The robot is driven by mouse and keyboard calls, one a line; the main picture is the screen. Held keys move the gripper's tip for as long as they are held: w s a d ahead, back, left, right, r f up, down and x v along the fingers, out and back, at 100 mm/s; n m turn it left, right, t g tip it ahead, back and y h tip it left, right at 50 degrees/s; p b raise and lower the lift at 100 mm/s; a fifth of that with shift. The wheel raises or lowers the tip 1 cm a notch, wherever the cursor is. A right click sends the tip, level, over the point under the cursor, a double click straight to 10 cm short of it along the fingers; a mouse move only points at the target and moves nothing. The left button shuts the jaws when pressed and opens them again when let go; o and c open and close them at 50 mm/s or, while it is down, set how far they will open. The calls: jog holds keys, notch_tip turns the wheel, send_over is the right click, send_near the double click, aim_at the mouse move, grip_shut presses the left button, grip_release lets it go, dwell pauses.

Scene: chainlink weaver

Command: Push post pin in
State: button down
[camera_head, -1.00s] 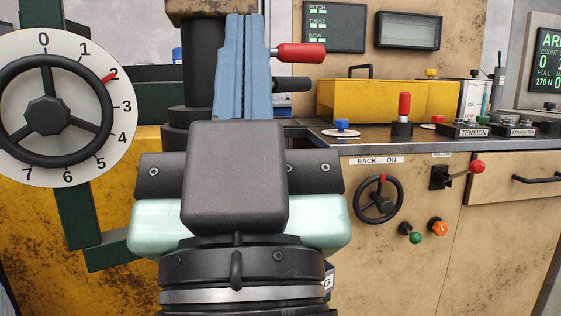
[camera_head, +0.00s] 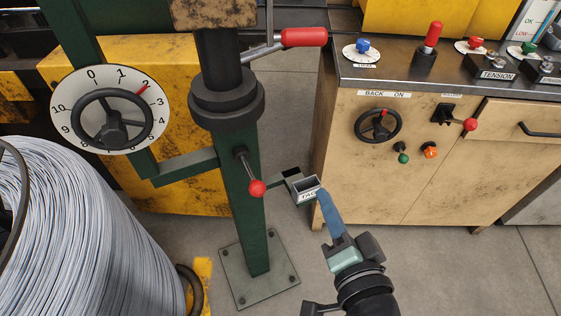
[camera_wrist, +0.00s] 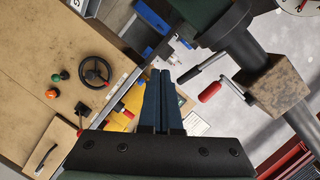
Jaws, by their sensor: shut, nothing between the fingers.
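A short metal pin with a red ball end (camera_head: 257,188) sticks out of the side of the green post (camera_head: 252,225), below the black collar; it looks like the post pin. How deep it sits cannot be told. My gripper (camera_head: 322,194) is to the right of the post, apart from the pin, with its blue fingers pointing up and slightly left. The fingers are together and empty, which also shows in the wrist view (camera_wrist: 161,73). The pin cannot be made out in the wrist view.
A small labelled box (camera_head: 305,190) on a bracket is beside my fingertips. A red-handled lever (camera_head: 303,37) juts from the post's top. A numbered dial wheel (camera_head: 110,110) and wire coil (camera_head: 75,235) stand left, a control cabinet (camera_head: 400,190) right. Floor between is clear.

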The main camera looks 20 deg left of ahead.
jog(key=s+f+m+g+y+p, duration=0.1)
jog(key=s+m+g+p, duration=0.2)
jog(key=s, duration=0.4)
jog(key=t+p, duration=0.1)
jog(key=p, duration=0.1)
send_near(256, 184)
jog(key=w+a+f, duration=0.1)
jog(key=w+f, duration=0.1)
jog(key=w, duration=0.3)
jog(key=shift+w+a+f, duration=0.25)
jog(key=shift+w+f, duration=0.05)
jog(key=shift+f, duration=0.1)
jog(key=shift+y, duration=0.3)
jog(key=shift+w+a, duration=1.85)
jog(key=shift+w, duration=0.05)
